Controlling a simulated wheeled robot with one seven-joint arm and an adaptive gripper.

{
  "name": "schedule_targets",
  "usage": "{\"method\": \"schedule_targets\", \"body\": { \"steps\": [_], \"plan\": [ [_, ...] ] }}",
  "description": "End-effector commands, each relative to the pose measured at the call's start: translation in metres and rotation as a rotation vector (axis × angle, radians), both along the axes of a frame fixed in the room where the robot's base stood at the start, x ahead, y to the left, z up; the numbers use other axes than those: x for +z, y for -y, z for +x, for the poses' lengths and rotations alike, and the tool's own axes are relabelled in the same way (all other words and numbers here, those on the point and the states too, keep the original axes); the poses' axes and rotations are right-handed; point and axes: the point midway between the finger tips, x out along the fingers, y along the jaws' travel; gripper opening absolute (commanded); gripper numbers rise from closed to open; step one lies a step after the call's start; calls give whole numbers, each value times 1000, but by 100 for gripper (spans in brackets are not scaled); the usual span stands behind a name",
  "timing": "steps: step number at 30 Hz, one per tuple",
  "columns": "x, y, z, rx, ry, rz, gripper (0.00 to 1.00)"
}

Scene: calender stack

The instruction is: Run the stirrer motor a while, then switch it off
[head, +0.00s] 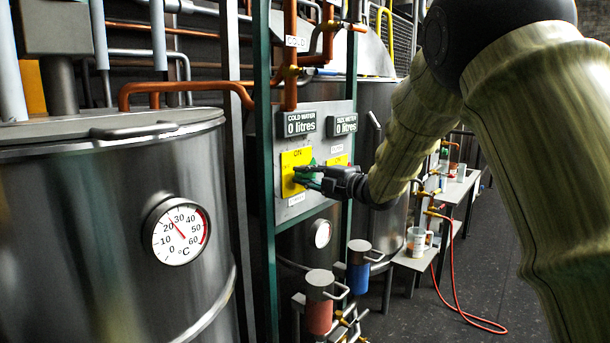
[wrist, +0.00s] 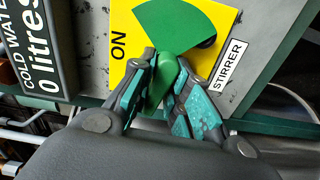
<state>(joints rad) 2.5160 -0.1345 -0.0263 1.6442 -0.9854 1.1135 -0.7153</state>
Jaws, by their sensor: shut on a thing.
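The stirrer switch has a yellow plate (head: 289,160) on the grey control panel (head: 296,140), with the word ON at its top edge. In the wrist view the plate (wrist: 122,20) carries a green sector (wrist: 185,25), a label reading STIRRER (wrist: 229,64) beside it, and a green knob (wrist: 168,68). My gripper (head: 302,176) reaches the plate from the right. In the wrist view its teal-padded fingers (wrist: 162,84) are closed around the knob, one on each side. The fingers hide much of the knob, so I cannot tell its exact setting.
Displays (head: 301,124) above read 0 litres. A steel vessel with a dial thermometer (head: 179,231) stands at left. Red and blue cylinders (head: 319,303) are below the panel. A red hose (head: 462,309) lies on the floor.

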Motion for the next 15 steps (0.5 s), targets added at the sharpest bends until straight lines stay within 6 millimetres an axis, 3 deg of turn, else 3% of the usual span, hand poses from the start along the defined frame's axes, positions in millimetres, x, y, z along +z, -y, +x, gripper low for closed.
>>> {"method": "schedule_targets", "body": {
  "steps": [15],
  "plan": [
    [10,2,2,-2,-349,269,0]
  ]
}}
